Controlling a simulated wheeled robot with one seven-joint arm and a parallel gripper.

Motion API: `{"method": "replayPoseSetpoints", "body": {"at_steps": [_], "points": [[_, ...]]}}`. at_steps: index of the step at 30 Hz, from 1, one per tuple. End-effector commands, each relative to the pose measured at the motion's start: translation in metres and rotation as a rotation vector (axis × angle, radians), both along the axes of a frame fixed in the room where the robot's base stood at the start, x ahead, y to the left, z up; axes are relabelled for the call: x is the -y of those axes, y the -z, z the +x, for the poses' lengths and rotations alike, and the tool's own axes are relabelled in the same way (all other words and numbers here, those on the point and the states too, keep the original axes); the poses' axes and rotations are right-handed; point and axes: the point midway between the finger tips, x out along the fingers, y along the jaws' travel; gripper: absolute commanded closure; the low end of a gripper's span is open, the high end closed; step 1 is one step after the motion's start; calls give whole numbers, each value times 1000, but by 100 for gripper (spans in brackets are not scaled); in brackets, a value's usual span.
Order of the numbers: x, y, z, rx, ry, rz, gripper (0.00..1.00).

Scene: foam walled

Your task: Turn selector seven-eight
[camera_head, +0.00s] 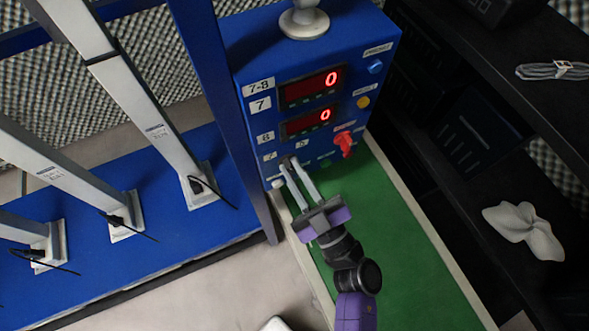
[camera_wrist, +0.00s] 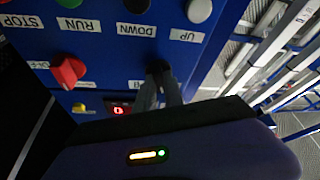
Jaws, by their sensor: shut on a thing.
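The blue control panel (camera_head: 318,75) stands at upper middle in the head view. It carries labels 7-8 and 7 and two red displays that both read 0. My gripper (camera_head: 290,166) reaches up to the panel's lower left part. Its two pale fingers are closed on a small dark selector knob. In the wrist view the black knob (camera_wrist: 158,68) shows between the fingertips of my gripper (camera_wrist: 161,85). The fingers hide much of the knob, so its pointing direction cannot be told. No readable 7-8 label shows beside it.
A red selector (camera_head: 344,142) sits right of my gripper. In the wrist view, a green button (camera_wrist: 69,3), a black button (camera_wrist: 137,5) and a grey button (camera_wrist: 199,10) lie close by, with inverted labels. Dark shelves (camera_head: 470,130) stand at right; white posts (camera_head: 140,95) stand at left.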

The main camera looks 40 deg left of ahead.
Motion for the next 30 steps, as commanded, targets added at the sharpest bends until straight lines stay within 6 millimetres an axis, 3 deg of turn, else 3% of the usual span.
{"method": "replayPoseSetpoints", "body": {"at_steps": [10, 26, 27, 30], "points": [[0, 0, 0, 131, 0, -55, 100], [0, 0, 0, 158, -1, -65, 100], [0, 0, 0, 158, -1, -65, 85], [0, 0, 0, 158, -1, -65, 66]]}}
